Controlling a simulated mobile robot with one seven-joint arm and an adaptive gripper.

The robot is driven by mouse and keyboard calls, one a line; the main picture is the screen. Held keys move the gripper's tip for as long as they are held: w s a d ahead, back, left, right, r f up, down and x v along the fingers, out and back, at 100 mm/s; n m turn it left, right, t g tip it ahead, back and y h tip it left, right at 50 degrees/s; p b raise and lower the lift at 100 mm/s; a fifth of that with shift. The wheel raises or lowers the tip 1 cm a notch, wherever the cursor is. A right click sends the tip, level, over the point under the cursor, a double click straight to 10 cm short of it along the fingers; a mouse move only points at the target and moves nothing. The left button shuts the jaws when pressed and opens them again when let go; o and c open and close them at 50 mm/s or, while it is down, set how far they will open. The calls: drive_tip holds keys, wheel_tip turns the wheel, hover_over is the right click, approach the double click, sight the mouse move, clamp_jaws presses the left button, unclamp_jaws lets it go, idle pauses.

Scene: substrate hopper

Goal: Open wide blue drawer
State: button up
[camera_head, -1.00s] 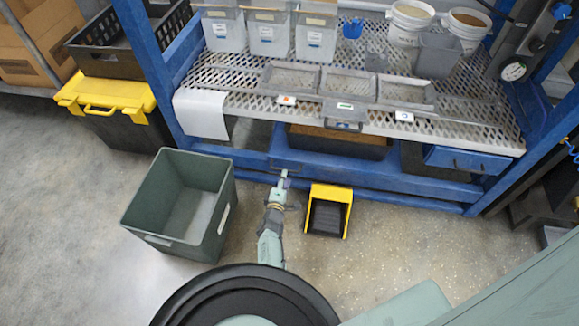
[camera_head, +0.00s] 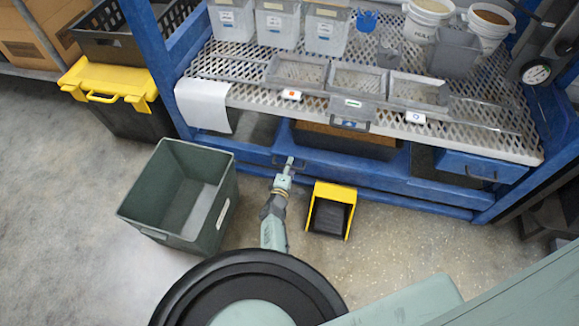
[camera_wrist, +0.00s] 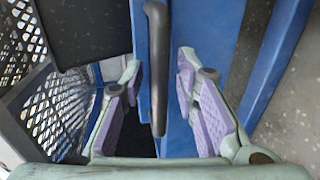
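The wide blue drawer (camera_head: 350,172) sits low under the perforated metal shelf. Its dark bar handle (camera_head: 277,162) is near the left end of the front. My gripper (camera_head: 289,165) is at this handle in the head view. In the wrist view the black handle (camera_wrist: 157,65) runs upright in the picture between my two spread fingers (camera_wrist: 158,90), against the blue drawer front (camera_wrist: 178,25). A gap shows on both sides of the handle, so the fingers are open around it and not clamped. The fingertips hide part of the handle in the head view.
A green-grey bin (camera_head: 150,222) stands on the floor left of my arm. A yellow and black scoop-like tray (camera_head: 331,208) stands close on the right. A smaller blue drawer (camera_head: 470,166) is farther right. Open floor (camera_head: 420,235) lies in front of it.

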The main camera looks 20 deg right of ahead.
clamp_jaws()
idle(0.6)
